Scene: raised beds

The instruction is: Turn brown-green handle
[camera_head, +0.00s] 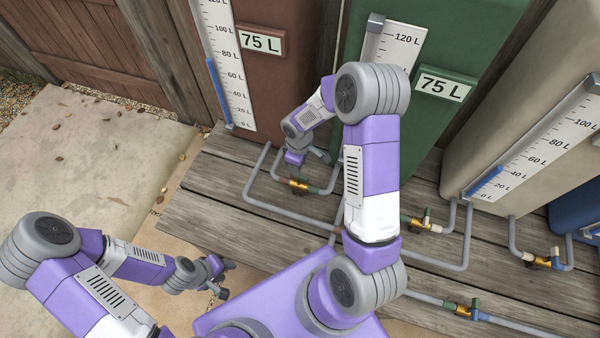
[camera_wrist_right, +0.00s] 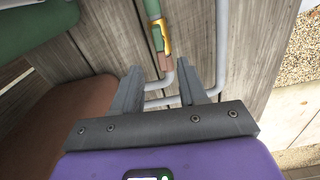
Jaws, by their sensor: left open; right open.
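The brown-green valve, a brass piece (camera_head: 299,184) between a brown and a green pipe end, sits low over the deck between the brown and green tanks. In the right wrist view the brass piece (camera_wrist_right: 160,36) lies just beyond my open fingers, roughly in line with the gap between them; its handle is hard to make out. My right gripper (camera_head: 308,157) is close behind the valve, and its fingers (camera_wrist_right: 158,76) appear empty and apart from the brass. My left gripper (camera_head: 222,278) is open and empty at lower left, away from the valve.
Grey pipes run low over the planks. Other valves are at the green-beige pipe (camera_head: 418,223), beige-blue pipe (camera_head: 540,261) and front pipe (camera_head: 462,310).

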